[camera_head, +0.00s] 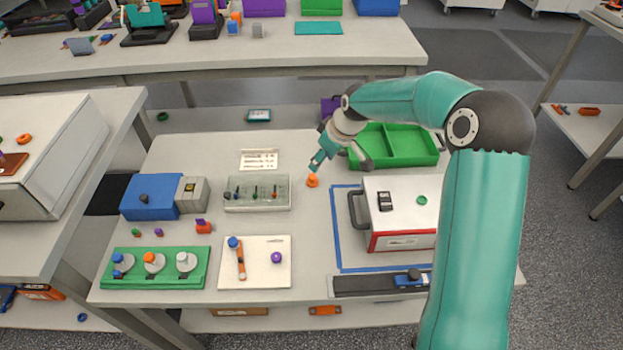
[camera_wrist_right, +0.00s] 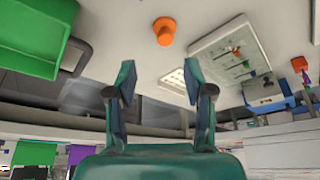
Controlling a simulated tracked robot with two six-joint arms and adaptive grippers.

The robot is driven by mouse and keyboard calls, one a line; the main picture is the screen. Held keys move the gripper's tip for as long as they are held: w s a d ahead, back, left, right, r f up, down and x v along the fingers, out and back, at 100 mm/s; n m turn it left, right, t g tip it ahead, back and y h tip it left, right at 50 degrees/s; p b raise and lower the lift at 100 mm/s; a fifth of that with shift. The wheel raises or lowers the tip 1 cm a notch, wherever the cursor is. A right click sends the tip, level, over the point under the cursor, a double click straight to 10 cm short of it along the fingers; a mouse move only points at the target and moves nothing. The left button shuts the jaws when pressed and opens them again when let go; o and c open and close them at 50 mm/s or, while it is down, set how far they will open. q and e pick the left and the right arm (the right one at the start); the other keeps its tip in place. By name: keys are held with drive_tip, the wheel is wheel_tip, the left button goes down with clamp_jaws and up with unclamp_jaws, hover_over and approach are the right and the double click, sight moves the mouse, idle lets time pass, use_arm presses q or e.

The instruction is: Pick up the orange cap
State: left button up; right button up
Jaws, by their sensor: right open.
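The orange cap (camera_head: 312,181) stands on the table in the head view, just right of the clear-fronted box with small pegs. My right gripper (camera_head: 338,164) is open and empty, up and to the right of the cap in that view. In the right wrist view the cap (camera_wrist_right: 164,31) shows near the top edge, beyond the open fingertips (camera_wrist_right: 157,78) and roughly in line with the gap between them. The fingers are apart from the cap. My left gripper is not in view.
A green divided tray (camera_head: 427,158) lies behind my right gripper. A white device with a handle (camera_head: 407,197) stands to the cap's right, inside blue tape. The peg box (camera_head: 258,206) stands to its left. The table in front of the cap is clear.

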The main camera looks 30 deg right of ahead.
sight(313, 176)
drive_tip(key=x, duration=0.2)
drive_tip(key=shift+f, duration=0.25)
drive_tip(key=shift+a+p+x, duration=0.15)
drive_tip(key=shift+p+x, duration=0.1)
drive_tip(key=shift+x, duration=1.1)
drive_tip(key=shift+a+p+x, duration=0.2)
drive_tip(key=shift+p+x, duration=0.05)
drive_tip(key=shift+x, duration=1.1)
drive_tip(key=shift+s, duration=0.15)
drive_tip(key=c, duration=0.8)
